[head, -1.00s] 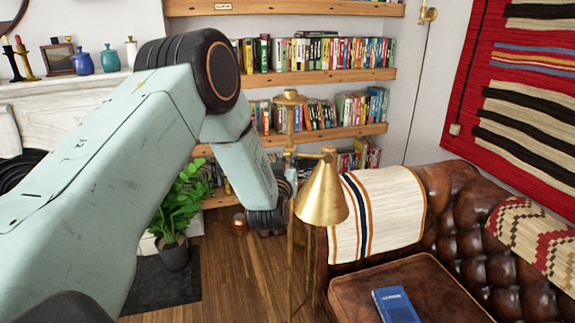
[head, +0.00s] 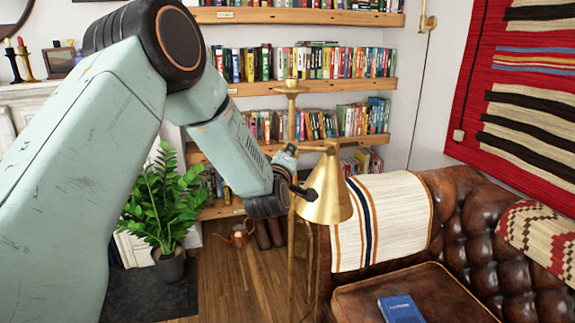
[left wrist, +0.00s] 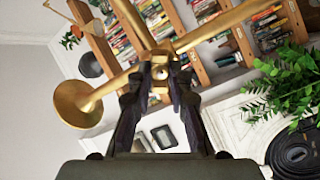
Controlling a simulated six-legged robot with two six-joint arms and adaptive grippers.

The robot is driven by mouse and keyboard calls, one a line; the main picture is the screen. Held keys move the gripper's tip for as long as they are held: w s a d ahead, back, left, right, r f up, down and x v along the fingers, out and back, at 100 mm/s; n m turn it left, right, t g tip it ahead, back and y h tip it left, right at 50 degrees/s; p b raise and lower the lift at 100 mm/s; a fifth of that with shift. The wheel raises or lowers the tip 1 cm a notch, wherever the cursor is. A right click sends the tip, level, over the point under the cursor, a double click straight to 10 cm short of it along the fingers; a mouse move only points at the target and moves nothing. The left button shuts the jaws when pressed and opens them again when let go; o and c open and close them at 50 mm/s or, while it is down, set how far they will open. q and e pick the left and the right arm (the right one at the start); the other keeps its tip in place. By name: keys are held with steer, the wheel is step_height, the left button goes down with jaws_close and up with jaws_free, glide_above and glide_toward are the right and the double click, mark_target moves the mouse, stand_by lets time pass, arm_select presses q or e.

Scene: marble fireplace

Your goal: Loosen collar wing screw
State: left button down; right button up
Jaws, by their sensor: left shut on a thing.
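A brass floor lamp stands in front of my left arm, with its pole (head: 291,240) upright and its cone shade (head: 330,200) hanging at the right. In the left wrist view the brass collar (left wrist: 162,49) joins the crossing tubes, and the shade (left wrist: 78,104) is at the left. My left gripper (left wrist: 160,84) is shut on the small wing screw (left wrist: 160,73) at the collar; the fingers partly hide it. In the head view my left gripper (head: 296,182) is beside the pole, partly behind the shade. My right gripper is in neither view.
A leather sofa (head: 470,225) with a striped throw (head: 400,215) and a blue book (head: 400,308) is close at the right. Bookshelves (head: 320,87) stand behind the lamp. A potted plant (head: 165,205) and a copper watering can (head: 238,234) are on the floor at the left.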

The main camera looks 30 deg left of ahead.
arm_select(q)
steer(key=shift+f+n+b, duration=0.2)
steer(key=shift+n+b, duration=2.55)
steer(key=shift+n, duration=0.35)
steer(key=c, duration=1.2)
jaws_free()
steer(key=shift+s+a+r, duration=0.1)
steer(key=shift+s, duration=0.05)
steer(key=v, duration=1.2)
